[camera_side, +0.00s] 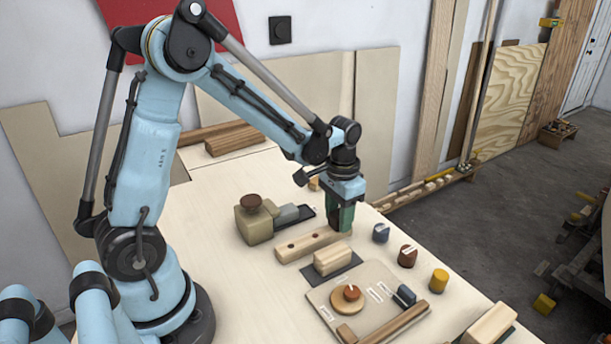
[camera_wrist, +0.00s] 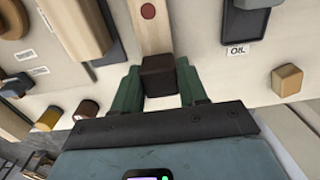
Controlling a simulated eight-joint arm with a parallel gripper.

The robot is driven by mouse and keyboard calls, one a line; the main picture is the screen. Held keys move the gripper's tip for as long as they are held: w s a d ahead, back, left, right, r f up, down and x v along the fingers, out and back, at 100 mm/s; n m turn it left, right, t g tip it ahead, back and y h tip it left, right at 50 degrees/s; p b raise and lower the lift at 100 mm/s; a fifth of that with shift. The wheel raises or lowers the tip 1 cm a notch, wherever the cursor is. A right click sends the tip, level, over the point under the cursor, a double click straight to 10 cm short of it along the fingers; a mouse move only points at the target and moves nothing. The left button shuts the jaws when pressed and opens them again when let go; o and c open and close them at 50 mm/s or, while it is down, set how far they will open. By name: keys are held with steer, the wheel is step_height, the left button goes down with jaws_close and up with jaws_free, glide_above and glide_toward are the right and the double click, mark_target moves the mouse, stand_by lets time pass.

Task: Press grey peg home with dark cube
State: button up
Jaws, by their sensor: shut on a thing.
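My gripper (camera_side: 341,220) points down over the right end of a pale wooden bar (camera_side: 300,248). In the wrist view its green fingers (camera_wrist: 159,76) are shut on a dark brown cube (camera_wrist: 158,64). The cube covers the near end of the bar (camera_wrist: 150,36) in that view; I cannot tell whether it touches the bar. A round reddish-brown spot (camera_wrist: 148,11) shows in the bar, and the side view shows two dark round spots along its top. I cannot make out a grey peg in the bar; the cube and fingers hide that end.
Blue-grey (camera_side: 381,233), brown (camera_side: 408,256) and yellow (camera_side: 440,281) cylinders stand right of the bar. A pale block (camera_side: 332,258) on a dark pad lies in front. A beige block with a brown knob (camera_side: 254,218) stands left. A board (camera_side: 345,312) with round pieces is nearer.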

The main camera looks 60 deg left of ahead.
steer(key=shift+r, duration=2.25)
